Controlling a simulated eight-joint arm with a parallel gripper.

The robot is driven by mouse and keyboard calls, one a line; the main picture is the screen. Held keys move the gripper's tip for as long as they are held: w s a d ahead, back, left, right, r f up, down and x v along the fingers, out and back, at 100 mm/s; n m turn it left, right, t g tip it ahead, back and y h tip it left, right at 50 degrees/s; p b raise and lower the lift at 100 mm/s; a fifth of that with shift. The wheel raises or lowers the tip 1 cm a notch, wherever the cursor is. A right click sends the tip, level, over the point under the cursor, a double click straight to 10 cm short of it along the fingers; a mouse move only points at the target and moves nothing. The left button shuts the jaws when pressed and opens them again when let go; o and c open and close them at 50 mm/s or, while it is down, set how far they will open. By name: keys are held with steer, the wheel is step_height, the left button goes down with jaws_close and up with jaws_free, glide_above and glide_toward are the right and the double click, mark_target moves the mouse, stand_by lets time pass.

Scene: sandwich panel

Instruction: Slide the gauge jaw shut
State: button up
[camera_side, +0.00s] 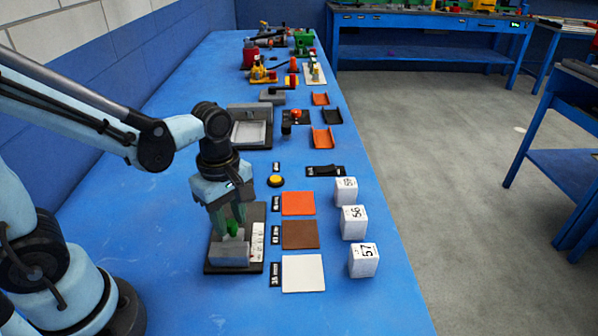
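The gauge (229,254) is a grey block on a dark base plate, with a white marked strip along its right side, at the lower middle of the table. A small bright green part (232,229) shows just behind the grey block; it looks like the jaw's handle. My gripper (230,222) points down over the gauge, with its fingertips at the green part. The fingers partly hide the gauge's far half. I cannot tell whether they grip the green part or only stand beside it, nor how wide the jaw's gap is.
Orange (298,204), brown (300,235) and white (303,273) square pads lie right of the gauge. Numbered white cubes 59 (346,190), 56 (353,222) and 57 (363,260) stand near the table's right edge. A yellow button (275,181) sits behind. Further fixtures crowd the far table.

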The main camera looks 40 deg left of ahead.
mark_target(230, 223)
step_height(230, 223, up, 10)
stand_by(0.6)
steer(key=shift+f, duration=0.1)
steer(key=shift+a, duration=0.1)
steer(key=m+t, duration=0.2)
steer(key=m, duration=0.4)
steer(key=w+a+m+t, duration=0.1)
steer(key=m+t, duration=0.1)
steer(key=m, duration=0.4)
steer(key=f+m+t, duration=0.1)
steer(key=m+t, duration=0.2)
steer(key=m, duration=0.3)
steer(key=shift+w+a, duration=0.3)
steer(key=shift+w, duration=0.05)
